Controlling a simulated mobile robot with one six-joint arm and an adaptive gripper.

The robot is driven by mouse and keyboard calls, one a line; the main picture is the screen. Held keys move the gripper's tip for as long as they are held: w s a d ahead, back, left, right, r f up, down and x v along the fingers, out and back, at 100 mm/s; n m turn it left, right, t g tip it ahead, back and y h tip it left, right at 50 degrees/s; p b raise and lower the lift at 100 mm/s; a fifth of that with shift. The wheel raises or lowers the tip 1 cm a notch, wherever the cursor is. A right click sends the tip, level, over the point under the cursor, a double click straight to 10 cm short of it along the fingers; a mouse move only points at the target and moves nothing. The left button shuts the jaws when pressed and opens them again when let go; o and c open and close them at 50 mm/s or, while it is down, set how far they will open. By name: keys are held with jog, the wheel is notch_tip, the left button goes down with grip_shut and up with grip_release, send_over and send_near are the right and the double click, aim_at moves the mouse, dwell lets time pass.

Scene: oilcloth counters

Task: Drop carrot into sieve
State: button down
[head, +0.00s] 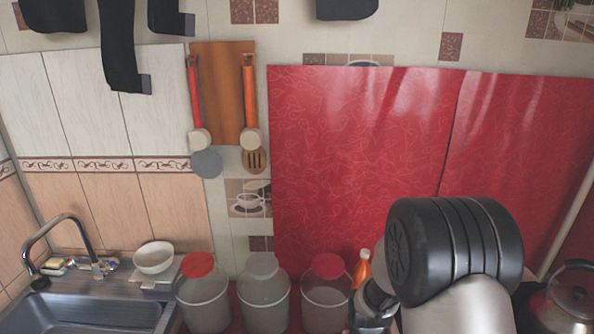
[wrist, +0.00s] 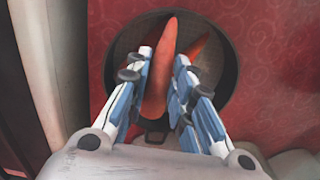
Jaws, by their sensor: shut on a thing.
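In the wrist view my gripper (wrist: 168,75) is shut on an orange carrot (wrist: 157,85), held between its blue-and-white fingers. Behind the carrot is a round, dark-rimmed vessel (wrist: 234,75), which appears to be the sieve. The fingers and carrot overlap it in the picture; the height between them cannot be told. A second orange piece (wrist: 198,50) shows to the right of the held carrot, partly hidden by the fingers. In the head view my gripper (head: 372,305) is mostly hidden by my arm, and the sieve cannot be made out.
A red patterned oilcloth (wrist: 270,60) surrounds the dark vessel. In the head view three lidded containers (head: 264,297) stand left of my arm. A kettle (head: 574,300) is at the right. A sink (head: 80,315) and a white bowl (head: 154,258) are at the left.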

jog(key=c, duration=1.3)
grip_release()
notch_tip(320, 180, up, 12)
jog(key=s+r+t, duration=0.1)
jog(key=s+r, duration=0.4)
jog(key=s, duration=0.1)
jog(key=s+r+t, duration=0.2)
jog(key=s+r, duration=0.4)
jog(key=s, duration=0.1)
jog(key=s+r+t, duration=0.1)
jog(key=s+r, duration=0.5)
jog(key=shift+s+r+t, duration=0.15)
jog(key=shift+s+t, duration=0.1)
jog(key=shift+t, duration=0.05)
